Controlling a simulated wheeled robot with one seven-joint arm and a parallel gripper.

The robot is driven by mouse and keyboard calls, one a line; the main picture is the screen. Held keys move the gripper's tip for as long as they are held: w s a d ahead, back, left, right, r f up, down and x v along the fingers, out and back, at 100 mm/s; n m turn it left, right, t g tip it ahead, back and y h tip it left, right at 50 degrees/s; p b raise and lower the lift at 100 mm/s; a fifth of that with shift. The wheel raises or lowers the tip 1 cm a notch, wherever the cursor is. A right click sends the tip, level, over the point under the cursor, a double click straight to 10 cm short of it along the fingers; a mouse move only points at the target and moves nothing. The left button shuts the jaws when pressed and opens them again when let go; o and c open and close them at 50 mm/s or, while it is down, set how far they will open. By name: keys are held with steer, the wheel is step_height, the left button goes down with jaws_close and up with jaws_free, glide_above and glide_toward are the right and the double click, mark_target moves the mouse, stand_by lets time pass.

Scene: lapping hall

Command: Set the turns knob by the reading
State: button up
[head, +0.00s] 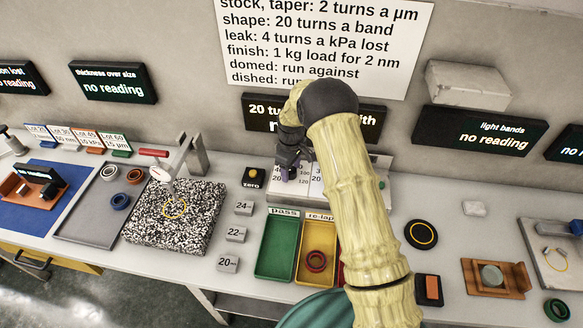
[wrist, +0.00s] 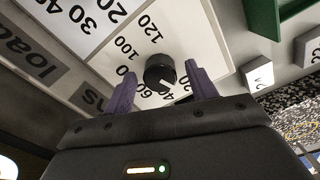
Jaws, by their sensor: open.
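In the wrist view the black turns knob (wrist: 160,70) sits on a white dial panel (wrist: 185,28) with numbers around it, 100 and 120 clear, others partly covered. Its white mark points toward the picture bottom, near the 40. My gripper (wrist: 159,76) is open, with one purple finger on each side of the knob; I cannot tell whether they touch it. In the head view my gripper (head: 289,172) is over the panel (head: 316,182), and the knob is hidden. Displays for thickness over size (head: 113,82) and light bands (head: 473,131) say "no reading".
A wall chart (head: 320,40) lists turns rules for taper, shape and leak. My arm partly covers a display (head: 262,112) beginning "20". Left stand a granite block (head: 172,215) with a gauge and a grey tray (head: 95,210); green (head: 277,250) and yellow (head: 315,255) trays are in front.

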steer(key=shift+c, duration=0.5)
steer(key=c, duration=0.9)
steer(key=shift+m, duration=0.3)
steer(key=m+b, duration=0.1)
steer(key=m, duration=0.6)
steer(key=shift+m, duration=0.4)
steer(key=m, duration=0.4)
steer(key=shift+m, duration=0.3)
steer(key=m, duration=0.4)
steer(key=shift+m, duration=0.4)
